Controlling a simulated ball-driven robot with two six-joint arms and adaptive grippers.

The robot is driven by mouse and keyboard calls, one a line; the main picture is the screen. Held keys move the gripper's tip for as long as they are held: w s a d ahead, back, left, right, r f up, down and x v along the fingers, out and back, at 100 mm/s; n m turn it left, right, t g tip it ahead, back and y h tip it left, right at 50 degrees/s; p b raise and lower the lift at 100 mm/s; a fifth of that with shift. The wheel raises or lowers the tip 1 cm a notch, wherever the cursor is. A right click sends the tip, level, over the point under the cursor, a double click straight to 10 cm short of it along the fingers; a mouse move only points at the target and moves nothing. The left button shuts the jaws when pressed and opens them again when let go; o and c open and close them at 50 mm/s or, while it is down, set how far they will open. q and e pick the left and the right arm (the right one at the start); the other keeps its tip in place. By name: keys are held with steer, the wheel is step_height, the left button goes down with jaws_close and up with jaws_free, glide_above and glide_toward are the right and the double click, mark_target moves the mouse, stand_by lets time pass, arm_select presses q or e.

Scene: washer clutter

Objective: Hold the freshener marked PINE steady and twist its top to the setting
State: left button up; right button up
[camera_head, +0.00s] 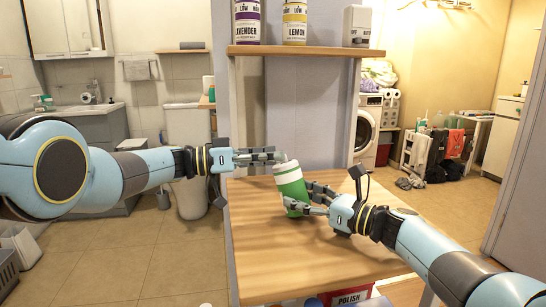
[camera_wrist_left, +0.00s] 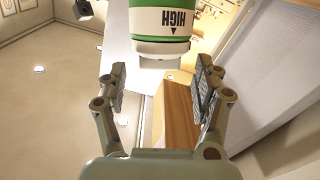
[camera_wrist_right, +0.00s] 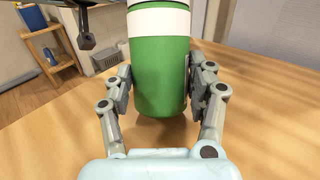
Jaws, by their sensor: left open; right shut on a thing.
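A green freshener with a white band (camera_head: 291,186) stands a little tilted above the wooden table (camera_head: 310,250) in the head view. My right gripper (camera_head: 314,201) is shut on its lower body, one finger on each side; the right wrist view shows the green body (camera_wrist_right: 160,75) between the fingers. My left gripper (camera_head: 268,157) is open beside the freshener's top. In the left wrist view the white top (camera_wrist_left: 160,48) and a HIGH mark with an arrow lie ahead, beyond the open fingers (camera_wrist_left: 160,85). The PINE name is not readable.
A shelf (camera_head: 300,51) above the table holds a LAVENDER canister (camera_head: 247,22), a LEMON canister (camera_head: 294,22) and a white box (camera_head: 357,26). A container marked POLISH (camera_head: 347,297) is below the table's front edge. The tabletop around the freshener is clear.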

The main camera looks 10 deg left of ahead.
arm_select(q)
steer(key=shift+w+d, duration=0.1)
steer(key=shift+d, duration=0.35)
steer(key=c, duration=1)
steer(key=shift+d+f+n+t+y, duration=0.15)
steer(key=shift+f+n+t+y, duration=0.15)
steer(key=shift+n+t+y, duration=0.15)
steer(key=shift+c, duration=0.3)
steer(key=shift+s+r+n+t+y, duration=0.15)
steer(key=shift+s+n+t+y, duration=0.1)
steer(key=shift+n+t+y, duration=0.65)
steer(key=n+t+y, duration=0.3)
steer(key=shift+s+d+r+n+y, duration=0.2)
steer(key=shift+s+d+n+y, duration=0.05)
steer(key=shift+d, duration=0.1)
steer(key=shift+d+n+t+y, duration=0.1)
steer(key=shift+n+t+y, duration=0.45)
steer(key=shift+n+y, duration=0.7)
steer(key=shift+y, duration=0.35)
